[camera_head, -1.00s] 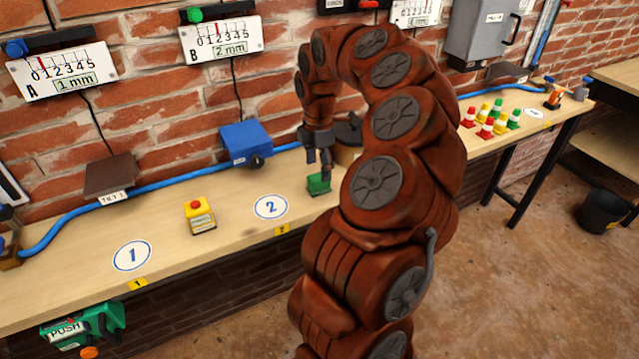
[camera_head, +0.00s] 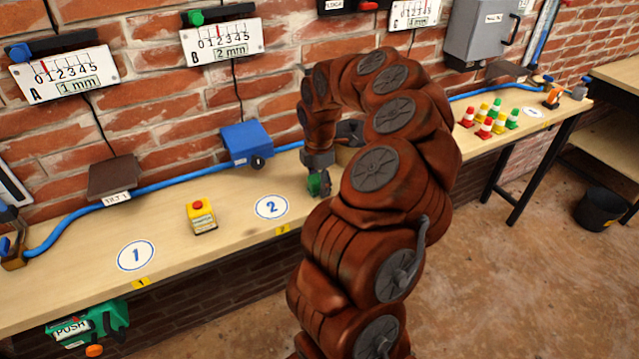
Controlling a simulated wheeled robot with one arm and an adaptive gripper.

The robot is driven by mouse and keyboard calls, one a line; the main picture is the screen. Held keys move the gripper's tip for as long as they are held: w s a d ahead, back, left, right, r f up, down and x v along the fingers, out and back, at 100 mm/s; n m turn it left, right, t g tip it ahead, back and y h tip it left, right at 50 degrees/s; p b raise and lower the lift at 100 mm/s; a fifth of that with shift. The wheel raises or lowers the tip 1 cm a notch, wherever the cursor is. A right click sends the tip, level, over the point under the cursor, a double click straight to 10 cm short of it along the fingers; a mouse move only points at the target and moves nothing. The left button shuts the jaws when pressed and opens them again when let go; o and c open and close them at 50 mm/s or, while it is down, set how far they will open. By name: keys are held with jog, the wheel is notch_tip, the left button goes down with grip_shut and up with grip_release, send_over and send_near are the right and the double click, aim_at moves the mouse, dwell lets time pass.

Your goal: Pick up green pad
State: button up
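The small green pad (camera_head: 315,185) is on the wooden bench top, right of the white disc marked 2 (camera_head: 271,207). My gripper (camera_head: 321,183) is down at the pad, pointing downward. A dark finger covers the pad's right part. The other finger is not clear, and I cannot tell whether the fingers press on the pad or only stand around it. I also cannot tell whether the pad touches the bench.
A yellow box with a red button (camera_head: 201,217) and a disc marked 1 (camera_head: 135,256) are to the left. A blue box (camera_head: 246,143) and a blue hose (camera_head: 190,178) run along the wall side. Small coloured cones (camera_head: 487,120) stand at the right.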

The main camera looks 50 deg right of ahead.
jog(key=c, duration=0.9)
jog(key=shift+r, duration=0.1)
jog(key=shift+r+b, duration=0.55)
jog(key=shift+r, duration=0.95)
jog(key=shift+a+r, duration=0.1)
jog(key=shift+r, duration=0.05)
jog(key=s+a+b, duration=0.1)
jog(key=s+a, duration=0.2)
jog(key=s, duration=0.1)
jog(key=s+a+r+b, duration=0.1)
jog(key=s+a+b, duration=0.1)
jog(key=s+a, duration=0.2)
jog(key=s+a+b, duration=0.1)
jog(key=s+a, duration=0.2)
jog(key=shift+s+a+r, duration=0.25)
jog(key=shift+s+a, duration=0.05)
jog(key=shift+s, duration=0.1)
jog(key=o, duration=0.7)
jog(key=c, duration=0.5)
